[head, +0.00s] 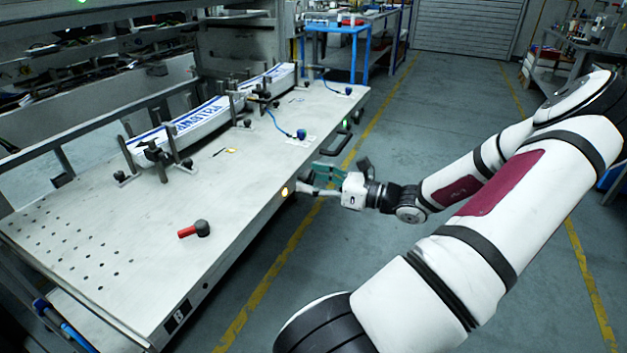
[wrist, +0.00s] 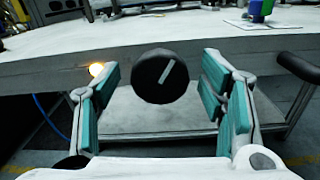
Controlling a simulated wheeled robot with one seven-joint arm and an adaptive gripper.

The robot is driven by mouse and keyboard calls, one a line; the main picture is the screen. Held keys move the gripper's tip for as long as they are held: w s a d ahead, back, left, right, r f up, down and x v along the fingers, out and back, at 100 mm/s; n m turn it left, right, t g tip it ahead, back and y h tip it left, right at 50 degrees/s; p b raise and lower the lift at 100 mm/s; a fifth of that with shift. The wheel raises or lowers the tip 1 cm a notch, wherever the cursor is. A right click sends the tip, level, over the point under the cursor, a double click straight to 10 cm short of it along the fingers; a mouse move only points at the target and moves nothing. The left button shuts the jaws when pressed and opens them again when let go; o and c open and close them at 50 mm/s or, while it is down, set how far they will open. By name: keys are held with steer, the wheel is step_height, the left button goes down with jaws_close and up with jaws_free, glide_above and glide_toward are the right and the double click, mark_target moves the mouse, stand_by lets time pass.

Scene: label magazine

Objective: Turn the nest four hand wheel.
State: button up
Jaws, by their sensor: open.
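A round black hand wheel (wrist: 160,77) with a pale line mark shows in the wrist view, at the front edge of the metal bench (head: 100,225). The mark leans to the upper right. No number is readable on the wheel, so I cannot tell which nest it belongs to. My gripper (head: 318,180) is at the bench's front edge in the head view. Its green-padded fingers (wrist: 172,97) are open, one on each side of the wheel as seen in the wrist view, with visible gaps. Whether the fingertips reach the wheel's depth I cannot tell. In the head view the wheel is not clearly visible.
An orange lamp (head: 284,190) glows on the bench edge beside my gripper. A black handle (head: 336,143) sticks out farther along. A blue-topped fitting (head: 301,134), long white-and-blue label stacks (head: 195,118) and a red-and-black lever (head: 194,229) are on the bench. The aisle floor is clear.

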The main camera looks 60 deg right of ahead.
steer(key=c, duration=1.2)
steer(key=shift+o, duration=0.2)
steer(key=shift+r+m+p, duration=0.15)
steer(key=shift+m+p, duration=0.25)
steer(key=shift+p, duration=0.45)
steer(key=m+p, duration=0.2)
steer(key=p, duration=0.3)
steer(key=shift+r, duration=0.1)
steer(key=m+p, duration=0.5)
steer(key=p, duration=0.1)
steer(key=shift+s+p, duration=0.1)
steer(key=shift+p, duration=0.25)
steer(key=m+p, duration=0.2)
steer(key=m, duration=0.1)
steer(key=m+p, duration=0.1)
steer(key=m, duration=0.1)
steer(key=shift+f, duration=0.3)
steer(key=shift+d+f+m+p, duration=0.15)
steer(key=shift+m+p, duration=0.75)
steer(key=shift+m, duration=1.7)
